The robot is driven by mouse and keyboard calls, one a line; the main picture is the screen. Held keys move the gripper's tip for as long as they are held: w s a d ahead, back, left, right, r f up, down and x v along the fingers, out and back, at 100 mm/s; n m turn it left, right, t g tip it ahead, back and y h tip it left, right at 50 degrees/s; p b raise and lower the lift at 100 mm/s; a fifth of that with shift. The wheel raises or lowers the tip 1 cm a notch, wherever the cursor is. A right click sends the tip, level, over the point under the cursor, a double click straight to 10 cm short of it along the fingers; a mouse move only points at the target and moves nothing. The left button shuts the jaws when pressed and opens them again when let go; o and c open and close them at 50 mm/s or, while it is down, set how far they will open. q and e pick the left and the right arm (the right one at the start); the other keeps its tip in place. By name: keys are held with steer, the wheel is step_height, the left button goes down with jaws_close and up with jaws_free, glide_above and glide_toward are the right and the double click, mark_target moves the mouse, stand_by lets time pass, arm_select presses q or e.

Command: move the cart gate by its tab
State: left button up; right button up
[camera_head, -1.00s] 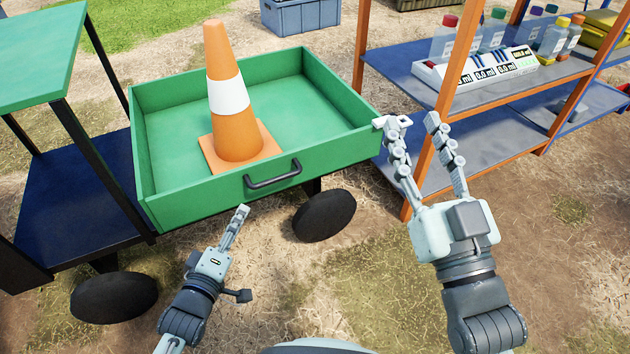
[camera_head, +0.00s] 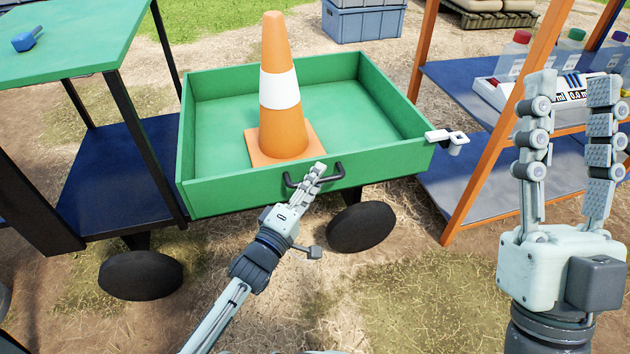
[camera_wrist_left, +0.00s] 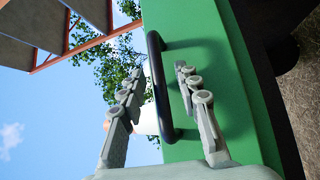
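The cart's green front panel (camera_head: 240,196) carries a dark bar handle (camera_head: 288,180). A white tab (camera_head: 447,137) sticks out at the cart box's right front corner.
An orange and white cone (camera_head: 280,125) stands in the green cart box. A blue shelf with orange posts (camera_head: 470,200) stands close on the right, holding bottles and a meter. A green-topped table (camera_head: 75,40) is on the left. Ground in front is clear.

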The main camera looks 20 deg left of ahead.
arm_select(q)
steer(key=shift+c, duration=0.2)
jaws_close()
stand_by(0.3)
